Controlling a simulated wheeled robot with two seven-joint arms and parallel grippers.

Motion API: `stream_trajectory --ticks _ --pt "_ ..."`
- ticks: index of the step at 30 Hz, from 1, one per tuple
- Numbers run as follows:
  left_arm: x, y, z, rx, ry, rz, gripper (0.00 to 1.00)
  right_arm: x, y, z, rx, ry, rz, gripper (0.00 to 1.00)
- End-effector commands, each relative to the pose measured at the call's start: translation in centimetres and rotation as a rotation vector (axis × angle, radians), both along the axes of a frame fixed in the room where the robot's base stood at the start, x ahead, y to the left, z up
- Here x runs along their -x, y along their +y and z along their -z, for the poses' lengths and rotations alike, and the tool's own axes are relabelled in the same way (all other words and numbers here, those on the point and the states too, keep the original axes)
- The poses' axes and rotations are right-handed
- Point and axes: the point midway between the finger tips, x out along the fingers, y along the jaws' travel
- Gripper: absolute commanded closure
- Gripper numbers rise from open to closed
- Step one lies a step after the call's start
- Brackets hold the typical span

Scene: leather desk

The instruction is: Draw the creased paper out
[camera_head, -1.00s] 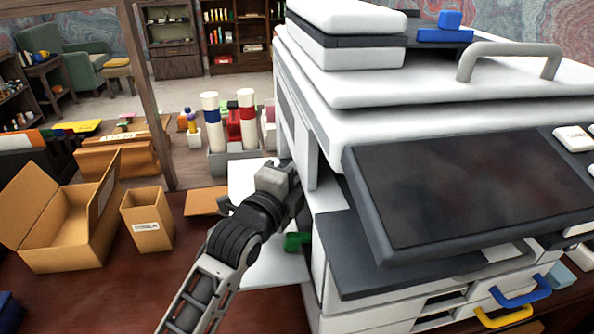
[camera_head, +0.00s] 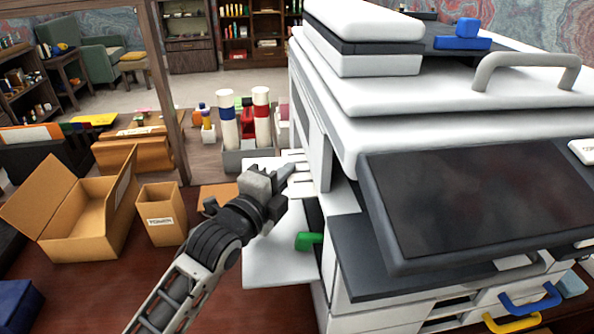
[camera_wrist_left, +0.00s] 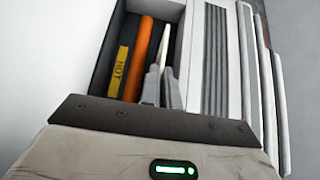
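The printer (camera_head: 345,115) stands at the right with its left side open. My left gripper (camera_head: 288,172) is just outside that side, pointing at the opening. In the left wrist view my two grey fingers (camera_wrist_left: 162,82) are nearly together at the opening. A thin pale strip, seen edge-on, runs from between their tips into the opening; it looks like the creased paper (camera_wrist_left: 168,44). Its creases and most of its surface cannot be made out. An orange roller (camera_wrist_left: 138,58) and a yellow HOT label (camera_wrist_left: 120,68) are beside it. My right gripper is not in view.
A green lever (camera_head: 309,241) sticks out below the gripper. A white side panel (camera_head: 268,265) lies low beside the printer. An open cardboard box (camera_head: 75,245) and a small labelled carton (camera_head: 160,205) stand to the left. White bottles (camera_head: 228,120) stand behind.

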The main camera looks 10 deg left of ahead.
Motion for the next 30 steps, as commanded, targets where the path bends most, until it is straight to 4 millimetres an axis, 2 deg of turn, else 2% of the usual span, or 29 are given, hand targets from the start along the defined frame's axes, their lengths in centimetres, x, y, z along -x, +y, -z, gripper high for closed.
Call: stream_trajectory --ticks 16,30 --pt "1.8 4.1 -0.1 -0.004 0.001 0.001 1.0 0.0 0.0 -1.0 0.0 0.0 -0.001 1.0" --pt "3.2 7.6 0.1 -0.002 0.001 -0.001 1.0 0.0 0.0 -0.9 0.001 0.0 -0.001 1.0"
